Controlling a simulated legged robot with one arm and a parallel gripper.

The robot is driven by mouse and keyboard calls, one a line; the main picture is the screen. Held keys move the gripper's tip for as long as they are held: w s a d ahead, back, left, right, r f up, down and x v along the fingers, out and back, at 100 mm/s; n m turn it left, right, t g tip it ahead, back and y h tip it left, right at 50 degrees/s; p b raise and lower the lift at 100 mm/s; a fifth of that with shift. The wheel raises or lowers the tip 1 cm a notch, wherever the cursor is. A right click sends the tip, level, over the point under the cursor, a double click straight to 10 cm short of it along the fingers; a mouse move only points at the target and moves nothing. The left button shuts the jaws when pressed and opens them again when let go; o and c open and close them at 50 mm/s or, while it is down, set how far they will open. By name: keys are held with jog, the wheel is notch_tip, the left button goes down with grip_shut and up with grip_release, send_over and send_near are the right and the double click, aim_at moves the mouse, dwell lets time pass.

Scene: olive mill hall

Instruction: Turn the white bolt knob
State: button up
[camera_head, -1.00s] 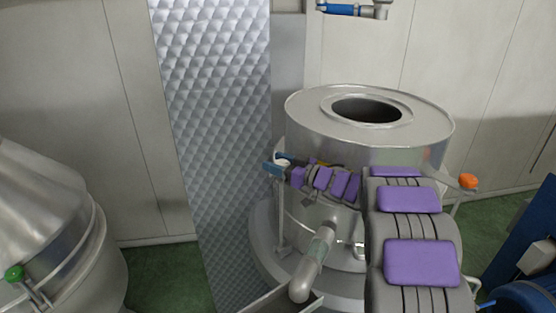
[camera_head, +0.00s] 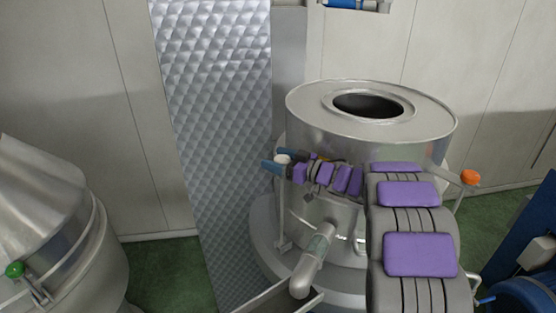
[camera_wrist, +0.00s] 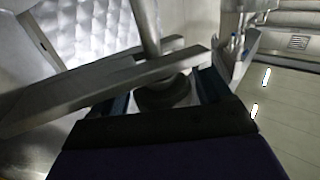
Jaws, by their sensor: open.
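The white bolt knob (camera_head: 283,159) sits at the left side of the silver tank, at the top of a thin upright post. My gripper (camera_head: 276,161) is at the knob, its blue fingers apart on either side of it. In the wrist view my gripper (camera_wrist: 166,96) is open, with a dark round part and an upright metal rod between the fingers. Whether the fingers touch the knob cannot be told.
The round silver tank (camera_head: 330,135) has an open top and a bent pipe (camera_head: 312,262) low in front. An orange knob (camera_head: 470,177) is on its right. A quilted metal panel (camera_head: 215,120) stands left. Another vessel with a green knob (camera_head: 14,269) is far left, blue machinery (camera_head: 525,250) right.

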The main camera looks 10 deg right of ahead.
jog(key=shift+s+d+r, duration=0.1)
jog(key=shift+s+r, duration=0.05)
jog(key=b+v, duration=0.3)
jog(key=v, duration=1.4)
jog(key=shift+d, duration=0.15)
